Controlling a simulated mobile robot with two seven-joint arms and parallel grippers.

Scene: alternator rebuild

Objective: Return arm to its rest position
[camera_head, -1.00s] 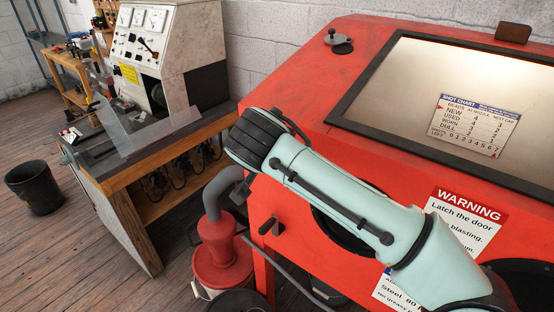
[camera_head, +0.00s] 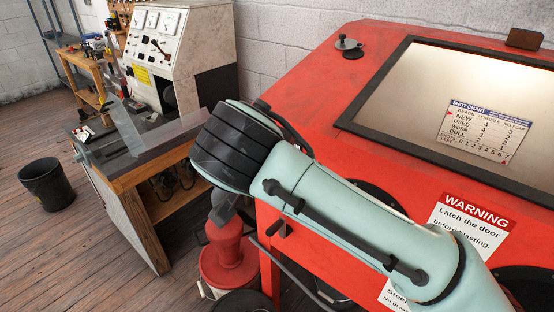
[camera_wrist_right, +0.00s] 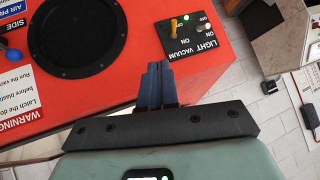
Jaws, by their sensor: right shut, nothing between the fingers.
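My right gripper (camera_wrist_right: 159,66) shows in the right wrist view, its dark fingers together and empty. It points toward the red cabinet's LIGHT VACUUM switch panel (camera_wrist_right: 190,35); the exact gap cannot be told. In the head view, a pale green arm of mine with a black ribbed joint crosses in front of the red blast cabinet (camera_head: 310,90). No gripper shows in the head view, and my left gripper is out of sight.
A workbench (camera_head: 150,172) with a grey test console (camera_head: 185,45) stands left of the cabinet. A black bin (camera_head: 46,187) stands farther left. The wooden floor between bin and bench is open.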

